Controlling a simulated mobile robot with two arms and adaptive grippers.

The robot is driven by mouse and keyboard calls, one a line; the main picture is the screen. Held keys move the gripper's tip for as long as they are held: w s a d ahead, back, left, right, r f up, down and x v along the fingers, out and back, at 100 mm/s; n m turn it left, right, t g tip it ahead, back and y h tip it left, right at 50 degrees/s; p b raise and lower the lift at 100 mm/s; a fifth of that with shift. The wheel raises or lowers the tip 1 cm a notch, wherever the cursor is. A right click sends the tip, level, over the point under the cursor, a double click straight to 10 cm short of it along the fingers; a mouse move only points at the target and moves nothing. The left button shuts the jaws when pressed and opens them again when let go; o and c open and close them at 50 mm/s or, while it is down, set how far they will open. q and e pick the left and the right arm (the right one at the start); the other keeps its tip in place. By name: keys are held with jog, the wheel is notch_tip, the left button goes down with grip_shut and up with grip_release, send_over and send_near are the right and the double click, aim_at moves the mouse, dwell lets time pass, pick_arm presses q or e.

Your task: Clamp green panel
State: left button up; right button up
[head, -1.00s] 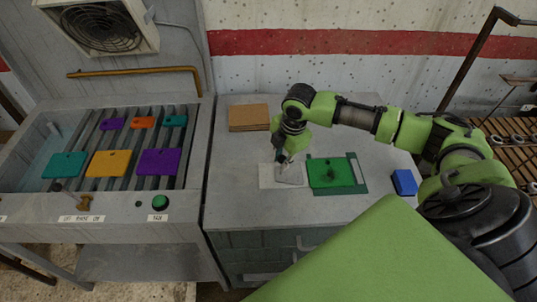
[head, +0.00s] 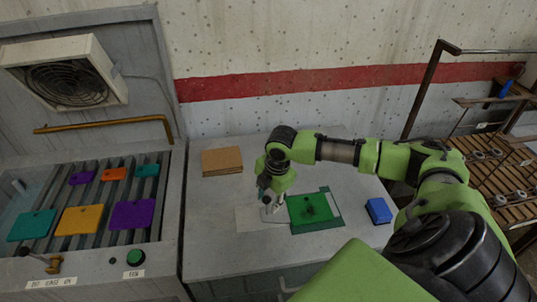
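My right gripper (head: 270,207) points down just left of the panel, over the edge of a pale sheet (head: 247,221). Its fingers are small and partly blurred into the pale background, so whether they are open is unclear. My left gripper is out of view.
A brown stack (head: 222,161) lies behind left and a blue block (head: 379,210) right of the panel. On the left, a slatted bench (head: 100,195) holds several coloured plates, with a green button (head: 136,257) at its front. A wooden rack (head: 490,165) stands far right.

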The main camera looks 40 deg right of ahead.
notch_tip(320, 180, up, 11)
jog(key=s, duration=0.2)
jog(key=shift+s+d+r, duration=0.15)
jog(key=shift+s+d, duration=0.05)
dwell(0.4)
